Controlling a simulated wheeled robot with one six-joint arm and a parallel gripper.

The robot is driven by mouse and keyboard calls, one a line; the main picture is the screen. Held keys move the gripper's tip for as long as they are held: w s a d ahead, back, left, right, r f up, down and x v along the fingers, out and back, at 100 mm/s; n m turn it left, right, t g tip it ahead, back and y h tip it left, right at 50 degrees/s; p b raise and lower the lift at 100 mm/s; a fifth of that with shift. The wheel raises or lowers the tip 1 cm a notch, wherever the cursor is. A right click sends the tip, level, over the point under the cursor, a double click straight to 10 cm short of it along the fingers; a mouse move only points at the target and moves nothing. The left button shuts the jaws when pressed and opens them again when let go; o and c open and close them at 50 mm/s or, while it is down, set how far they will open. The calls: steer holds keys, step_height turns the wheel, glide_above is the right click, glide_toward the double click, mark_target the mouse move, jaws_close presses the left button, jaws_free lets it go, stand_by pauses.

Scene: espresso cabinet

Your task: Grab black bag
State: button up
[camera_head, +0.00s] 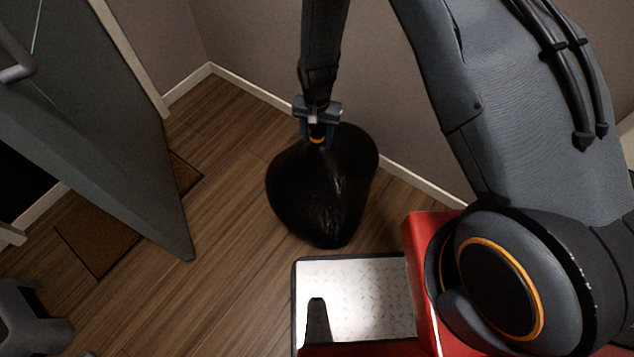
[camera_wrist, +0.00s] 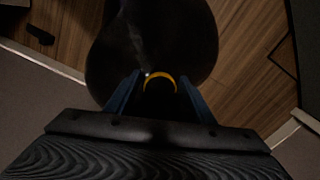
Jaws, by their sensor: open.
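The black bag (camera_head: 322,195) sits on the wooden floor by the wall, full and rounded, with a yellow-orange band at its neck. My gripper (camera_head: 317,136) is right above the bag, pointing down at its top. In the wrist view, the bag (camera_wrist: 150,45) fills the upper middle, and the yellow-orange band (camera_wrist: 161,80) lies between the two blue fingers of my gripper (camera_wrist: 160,92). The fingers are apart, one on each side of the neck. I cannot tell whether they touch it.
A grey door (camera_head: 95,120) stands open at the left, with a brown doormat (camera_head: 97,236) beneath it. A metal plate platform (camera_head: 375,290) is in front of the bag. A grey stool-like object (camera_head: 30,318) is at the lower left. The floor left of the bag is clear.

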jaws_close()
stand_by(1.4)
